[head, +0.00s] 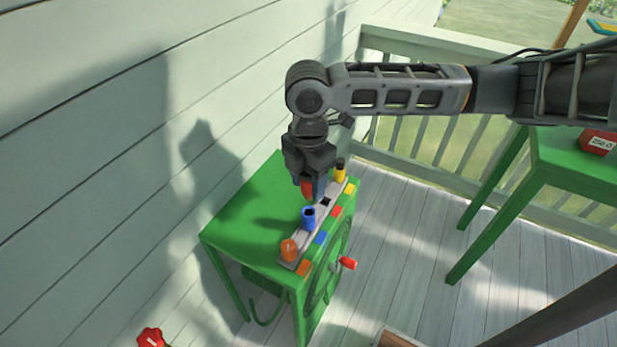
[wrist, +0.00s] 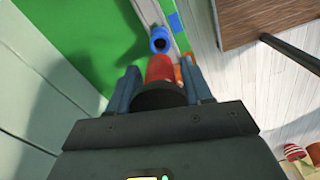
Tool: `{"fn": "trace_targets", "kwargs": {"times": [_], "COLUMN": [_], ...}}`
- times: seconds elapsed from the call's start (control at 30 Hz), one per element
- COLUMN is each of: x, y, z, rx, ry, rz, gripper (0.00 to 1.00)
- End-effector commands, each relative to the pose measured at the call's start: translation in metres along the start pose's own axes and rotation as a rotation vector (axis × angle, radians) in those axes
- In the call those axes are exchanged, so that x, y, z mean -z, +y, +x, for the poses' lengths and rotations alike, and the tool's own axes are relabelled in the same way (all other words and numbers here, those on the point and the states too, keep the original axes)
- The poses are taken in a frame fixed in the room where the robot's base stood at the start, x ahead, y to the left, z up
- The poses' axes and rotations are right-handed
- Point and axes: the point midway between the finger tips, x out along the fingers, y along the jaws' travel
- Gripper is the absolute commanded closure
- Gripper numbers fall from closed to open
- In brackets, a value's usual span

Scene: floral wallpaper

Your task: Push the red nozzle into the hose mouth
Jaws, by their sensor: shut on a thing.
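My gripper (head: 309,182) points down over the green table and is shut on the red nozzle (head: 307,187). In the wrist view the red nozzle (wrist: 158,68) sits between the two fingers. It is above the grey strip (head: 291,263), near the blue nozzle (head: 308,218), which stands upright with a dark open top. A dark square spot (head: 325,202) shows on the strip beside the red tag (head: 337,212). I cannot make out the hose mouth for certain; a dark green hose-like loop (head: 265,312) hangs at the table's front.
An orange nozzle (head: 289,250) stands at the strip's near end and a yellow one (head: 340,173) at its far end. A reel with a red handle (head: 348,263) is on the green table's (head: 240,222) side.

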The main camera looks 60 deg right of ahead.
Motion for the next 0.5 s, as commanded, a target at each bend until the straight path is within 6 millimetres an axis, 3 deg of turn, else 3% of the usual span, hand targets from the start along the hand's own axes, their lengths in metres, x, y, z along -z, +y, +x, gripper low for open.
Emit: {"fn": "trace_targets", "kwargs": {"times": [0.2,0.5], "x": [0.0,0.0], "y": [0.0,0.0], "z": [0.024,0.035], "rx": [-0.001,-0.001], "ry": [0.0,0.0], "rz": [0.0,0.0], "gripper": [0.82,0.82]}}
